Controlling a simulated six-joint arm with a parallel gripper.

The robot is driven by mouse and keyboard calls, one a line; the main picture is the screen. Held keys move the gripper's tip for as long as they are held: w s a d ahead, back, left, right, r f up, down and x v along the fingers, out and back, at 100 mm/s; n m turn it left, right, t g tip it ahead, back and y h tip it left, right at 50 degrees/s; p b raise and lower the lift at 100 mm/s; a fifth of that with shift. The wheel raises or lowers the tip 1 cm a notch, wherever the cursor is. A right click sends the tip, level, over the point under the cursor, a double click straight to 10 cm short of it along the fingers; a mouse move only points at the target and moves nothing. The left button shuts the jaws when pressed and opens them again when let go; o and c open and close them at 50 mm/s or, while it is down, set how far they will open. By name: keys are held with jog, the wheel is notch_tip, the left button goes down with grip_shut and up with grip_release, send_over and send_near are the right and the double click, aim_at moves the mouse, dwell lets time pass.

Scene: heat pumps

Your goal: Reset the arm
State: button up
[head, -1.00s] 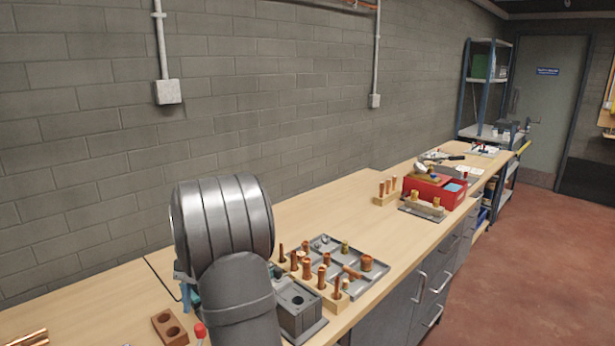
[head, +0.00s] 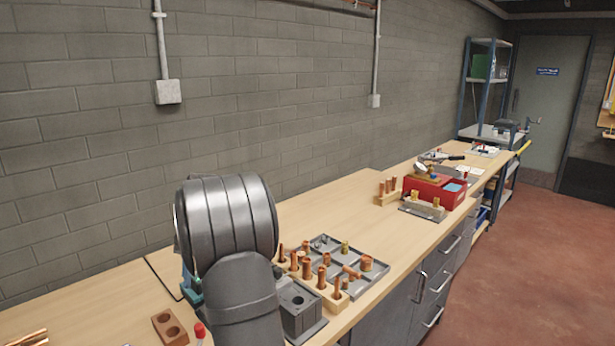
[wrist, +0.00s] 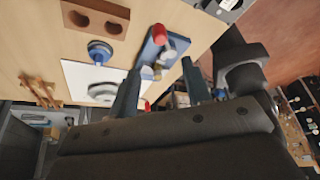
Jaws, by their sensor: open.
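My gripper (wrist: 161,66) shows in the wrist view, with its two dark fingers apart and nothing held between them. It hangs over the bench (wrist: 40,45). A blue fixture (wrist: 172,48) with a red-tipped part lies beyond and between the fingertips, apart from them as far as I can tell. In the head view my arm stands at the lower middle and hides the gripper.
A brown two-hole block (head: 170,328) and a red-capped bottle (head: 199,332) are left of my arm. A grey block (head: 301,308), a wooden rack of copper pieces (head: 336,302) and a grey tray (head: 374,283) are close on its right.

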jog(key=x, duration=1.2)
jog(key=shift+d+r+m+y, duration=0.1)
jog(key=shift+d+m+y, duration=0.3)
jog(key=shift+d+m, duration=0.4)
jog(key=shift+a, duration=0.2)
jog(key=o, duration=1.2)
jog(key=shift+r, duration=0.25)
notch_tip(320, 180, up, 17)
jog(key=s+a+m+t+h, duration=0.1)
jog(key=a+m+t+h, duration=0.1)
jog(key=m+t, duration=0.3)
notch_tip(320, 180, down, 9)
jog(key=m, duration=0.1)
jog(key=shift+s+d+f+g+y, duration=0.25)
jog(key=shift+s+d+g+y, duration=0.05)
jog(key=shift+s+g, duration=0.1)
jog(key=shift+r, duration=0.1)
